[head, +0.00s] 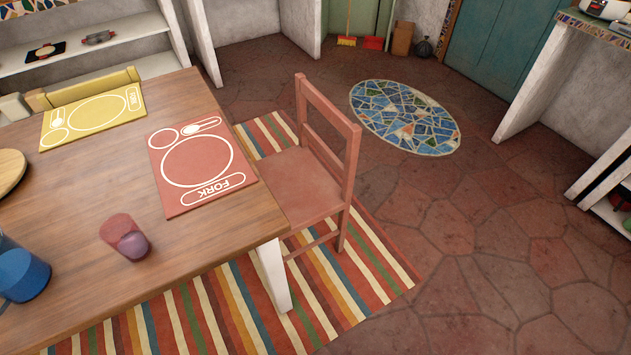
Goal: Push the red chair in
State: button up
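The red chair (303,183) stands upright at the right end of the wooden table (186,247). Its backrest faces away from the table, to the right. The front of its seat meets the table's edge in the picture, and part of it may be hidden under the tabletop. Most of the seat and the whole backrest are clear of the table. My gripper is not in view.
A striped rug (363,267) lies under the chair and table. The stone floor (450,220) right of the chair is open, with a flat mosaic oval (405,117) behind. A red placemat (200,166), red cup (125,237) and blue mug (22,272) are on the table.

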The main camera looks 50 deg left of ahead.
aim_at(306, 195)
jog(key=i, duration=0.65)
jog(key=u, duration=2.4)
jog(key=k, duration=0.4)
jog(key=z, duration=1.1)
jog(key=i, duration=0.75)
jog(key=z, duration=0.45)
jog(key=i, duration=0.75)
jog(key=u, duration=0.65)
jog(key=i, duration=0.75)
jog(key=u, duration=0.7)
